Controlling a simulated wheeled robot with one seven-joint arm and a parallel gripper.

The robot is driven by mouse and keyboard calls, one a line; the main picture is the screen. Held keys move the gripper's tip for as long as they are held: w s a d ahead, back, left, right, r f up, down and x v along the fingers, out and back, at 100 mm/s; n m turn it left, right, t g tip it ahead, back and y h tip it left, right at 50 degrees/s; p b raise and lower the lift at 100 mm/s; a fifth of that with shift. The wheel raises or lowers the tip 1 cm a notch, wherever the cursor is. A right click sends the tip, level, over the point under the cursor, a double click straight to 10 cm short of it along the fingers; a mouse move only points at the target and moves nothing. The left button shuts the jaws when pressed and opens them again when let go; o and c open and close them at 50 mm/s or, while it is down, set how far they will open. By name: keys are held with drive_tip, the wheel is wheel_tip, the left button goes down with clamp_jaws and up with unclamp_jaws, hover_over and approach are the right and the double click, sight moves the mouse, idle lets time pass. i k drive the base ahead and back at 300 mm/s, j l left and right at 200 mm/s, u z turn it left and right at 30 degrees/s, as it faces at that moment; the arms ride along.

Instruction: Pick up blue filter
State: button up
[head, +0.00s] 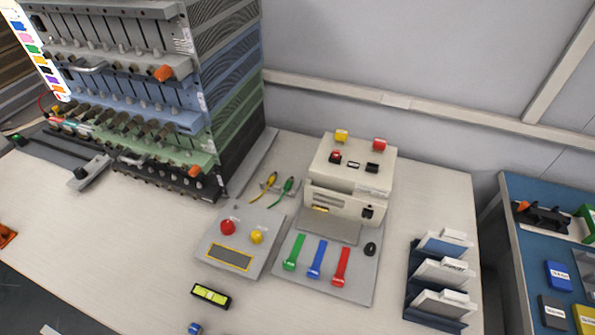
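Several blue items are in the head view, and I cannot tell for sure which is the blue filter. A flat blue labelled block (559,275) lies on the blue-topped table at the right, its label too small to read. A blue strip (317,259) lies between a green strip (294,252) and a red strip (341,267) on a grey plate. A small blue object (194,328) is cut by the bottom edge. My gripper is not in view.
A tall rack (225,85) of stacked modules stands at the back left. A cream machine (345,190) and a grey button box (238,240) stand mid-table. A dark holder (425,310) with white pouches is right of them. The light table's left front is mostly clear.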

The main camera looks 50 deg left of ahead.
sight(451, 243)
drive_tip(key=u, duration=0.9)
drive_tip(key=k+l, duration=0.1)
drive_tip(key=l, duration=0.3)
drive_tip(key=k+l, duration=0.1)
drive_tip(key=l, duration=0.35)
drive_tip(key=k+l+u, duration=0.1)
drive_tip(key=l, duration=0.3)
